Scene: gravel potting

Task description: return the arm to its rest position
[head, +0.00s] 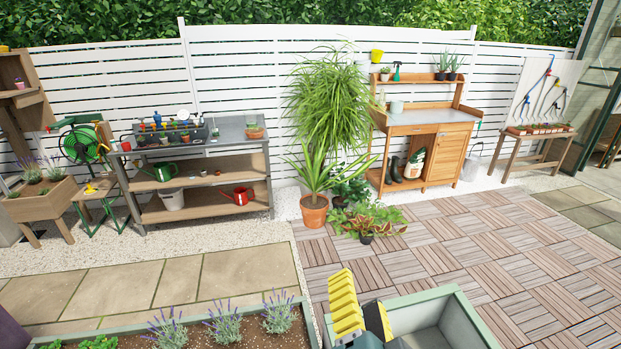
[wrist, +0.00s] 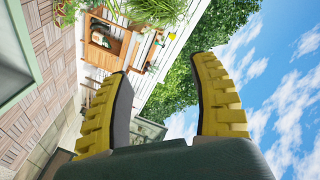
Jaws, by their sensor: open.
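My gripper (head: 362,292) is at the bottom of the head view, its yellow ribbed fingers pointing up and spread apart. It is in front of a green-edged planter box (head: 468,302). In the wrist view my gripper (wrist: 165,68) is open, with clear space between the dark finger pads and nothing held. That view is strongly tilted, with sky (wrist: 285,85) at the right and the fence and hedge behind the fingers. The rest of my arm is mostly out of view.
A planting bed with lavender (head: 225,322) lies at the bottom left. A grey-topped potting bench (head: 225,137) and a wooden potting cabinet (head: 446,154) stand along the white fence (head: 240,62). A large potted plant (head: 314,212) is between them. The paved ground ahead is mostly clear.

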